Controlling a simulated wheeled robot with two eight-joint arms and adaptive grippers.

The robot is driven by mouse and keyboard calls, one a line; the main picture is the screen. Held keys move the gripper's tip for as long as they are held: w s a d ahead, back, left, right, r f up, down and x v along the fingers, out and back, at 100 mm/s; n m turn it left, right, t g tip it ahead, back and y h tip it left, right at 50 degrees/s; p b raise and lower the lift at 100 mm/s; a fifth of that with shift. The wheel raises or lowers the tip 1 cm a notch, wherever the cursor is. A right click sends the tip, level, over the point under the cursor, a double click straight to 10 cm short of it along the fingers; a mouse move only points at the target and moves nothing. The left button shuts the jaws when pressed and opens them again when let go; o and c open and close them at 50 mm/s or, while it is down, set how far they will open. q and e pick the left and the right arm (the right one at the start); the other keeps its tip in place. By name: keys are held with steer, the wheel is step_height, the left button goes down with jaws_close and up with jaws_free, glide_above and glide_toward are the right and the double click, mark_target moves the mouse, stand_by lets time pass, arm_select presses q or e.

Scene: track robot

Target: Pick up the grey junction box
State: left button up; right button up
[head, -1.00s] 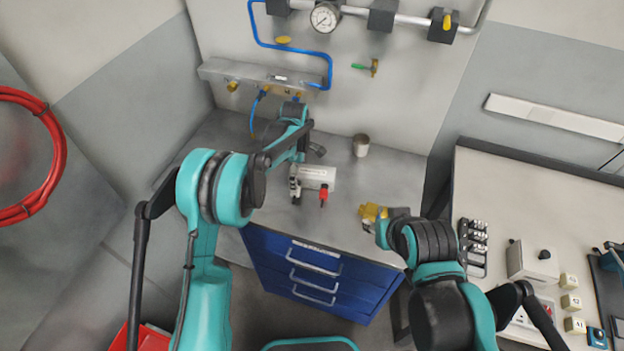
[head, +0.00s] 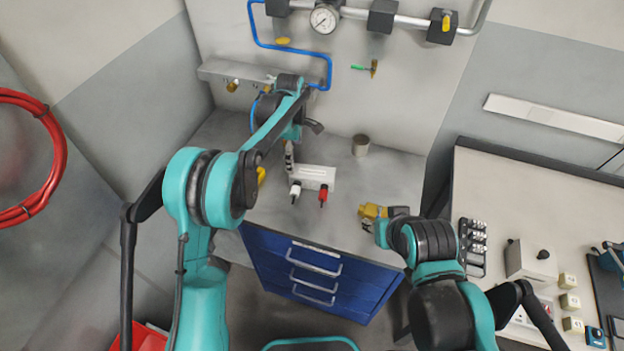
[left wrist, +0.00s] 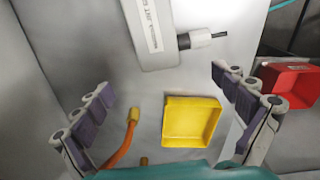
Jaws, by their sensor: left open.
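The grey junction box (head: 316,174) lies on the grey bench top, with a white connector (head: 295,189) and a red connector (head: 323,194) on its near side. In the left wrist view the box (left wrist: 146,26) is at top centre, with printed lettering and a white and black connector. My left gripper (head: 300,143) is at the box's far left in the head view, partly hidden by my arm. Its fingers (left wrist: 160,82) are wide apart and empty, with the box beyond them. My right gripper is around the dark part (head: 398,212) near a yellow item; its jaws are unclear.
A yellow tray (left wrist: 190,122) and an orange cable (left wrist: 124,142) lie near the left gripper. A metal cup (head: 361,146) stands at the back of the bench. The yellow item (head: 371,211) is at the right. Bench between box and cup is clear.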

mark_target(296, 173)
arm_select(q)
steer(key=f, duration=0.4)
steer(key=s+f+b, duration=0.1)
steer(key=f, duration=0.2)
steer(key=shift+d, duration=0.1)
steer(key=shift+s, duration=0.15)
jaws_close()
